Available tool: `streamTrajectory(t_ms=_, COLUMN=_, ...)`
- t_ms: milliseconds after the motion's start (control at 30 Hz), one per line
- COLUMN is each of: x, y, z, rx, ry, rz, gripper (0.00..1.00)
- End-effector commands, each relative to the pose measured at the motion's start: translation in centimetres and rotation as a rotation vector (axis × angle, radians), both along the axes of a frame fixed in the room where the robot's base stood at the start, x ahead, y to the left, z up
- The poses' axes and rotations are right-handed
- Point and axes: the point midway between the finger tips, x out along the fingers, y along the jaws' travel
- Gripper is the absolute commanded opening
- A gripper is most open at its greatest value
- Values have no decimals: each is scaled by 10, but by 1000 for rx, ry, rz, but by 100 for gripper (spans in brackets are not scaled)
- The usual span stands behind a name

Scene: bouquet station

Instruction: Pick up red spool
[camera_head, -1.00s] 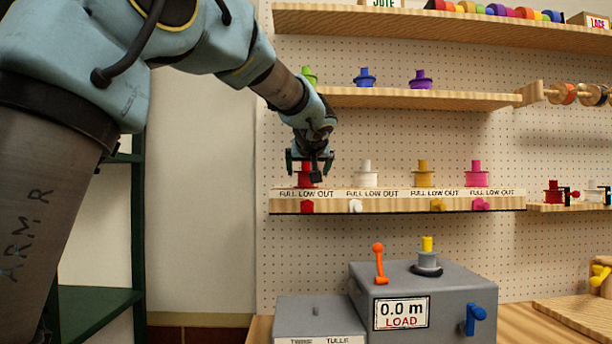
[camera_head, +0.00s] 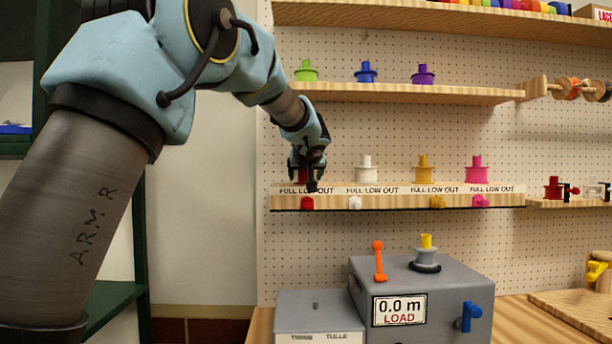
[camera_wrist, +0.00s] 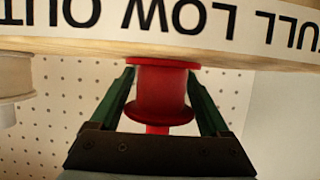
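The red spool (camera_wrist: 162,95) stands on the labelled shelf, at the left end of a row of spools. The wrist view shows it upside down, with its post toward my palm. My gripper (camera_head: 307,182) is over the spool and hides most of it in the head view. In the wrist view, my gripper (camera_wrist: 162,78) has one green finger on each side of the spool. The fingers are apart, with narrow gaps beside the spool body. I cannot tell whether the fingertips touch the lower flange.
White (camera_head: 366,172), yellow (camera_head: 424,172) and pink (camera_head: 476,172) spools stand to the right on the same shelf. An upper shelf (camera_head: 440,95) holds green, blue and purple spools. A grey machine (camera_head: 455,290) reading 0.0 m stands below.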

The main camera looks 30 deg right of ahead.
Motion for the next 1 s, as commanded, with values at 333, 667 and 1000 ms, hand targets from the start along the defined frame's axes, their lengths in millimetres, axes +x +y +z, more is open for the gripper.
streamTrajectory(t_ms=333, x=0, y=0, z=0, rx=0, ry=0, rz=0, gripper=37)
streamTrajectory(t_ms=667, x=0, y=0, z=1, rx=0, ry=-1, rz=0, gripper=21)
streamTrajectory(t_ms=1000, x=-3, y=2, z=18, rx=-4, ry=-2, rz=1, gripper=21)
